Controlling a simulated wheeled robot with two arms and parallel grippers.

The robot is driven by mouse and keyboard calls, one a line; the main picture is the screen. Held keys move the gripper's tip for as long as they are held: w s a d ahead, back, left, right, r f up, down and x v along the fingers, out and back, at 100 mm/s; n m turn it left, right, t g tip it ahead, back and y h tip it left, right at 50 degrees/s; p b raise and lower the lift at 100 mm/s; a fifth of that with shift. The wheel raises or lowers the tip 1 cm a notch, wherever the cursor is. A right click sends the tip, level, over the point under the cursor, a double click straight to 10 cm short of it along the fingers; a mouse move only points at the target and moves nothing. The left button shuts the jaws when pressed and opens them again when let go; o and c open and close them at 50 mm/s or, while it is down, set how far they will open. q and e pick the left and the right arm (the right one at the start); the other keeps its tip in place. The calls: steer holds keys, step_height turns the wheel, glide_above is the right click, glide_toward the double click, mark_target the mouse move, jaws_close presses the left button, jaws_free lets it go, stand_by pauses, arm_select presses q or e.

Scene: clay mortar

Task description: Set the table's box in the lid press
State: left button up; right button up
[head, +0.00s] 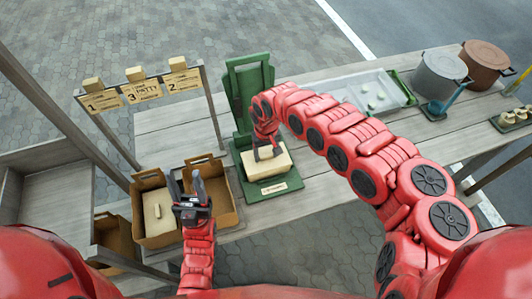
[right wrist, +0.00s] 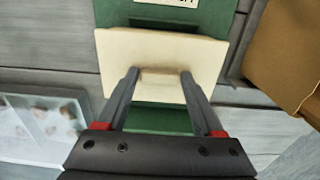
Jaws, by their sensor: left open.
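The cream box (head: 265,163) sits on the green base of the lid press (head: 272,188), in front of its upright frame. It looks flat and roughly level. My right gripper (head: 266,145) reaches down over it from above. In the right wrist view the two fingers stand on either side of a raised block on top of the box (right wrist: 160,45), and the tips look to be against its sides. Green press parts show beyond and below the box. My left gripper (head: 192,193) is open and empty, pointing up in front of an open cardboard carton (head: 160,238).
The carton holds a cream block (head: 152,217). A sign rack (head: 140,92) with cream blocks stands at the left. A clear tray (head: 372,95), pots (head: 440,75) and a small green tray (head: 510,120) are at the right. Bare planks (head: 325,205) lie right of the press.

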steer(key=shift+o, duration=0.2)
steer(key=shift+r, duration=0.3)
step_height(320, 180, up, 12)
steer(key=p, duration=0.1)
steer(key=shift+f, duration=0.15)
stand_by(0.5)
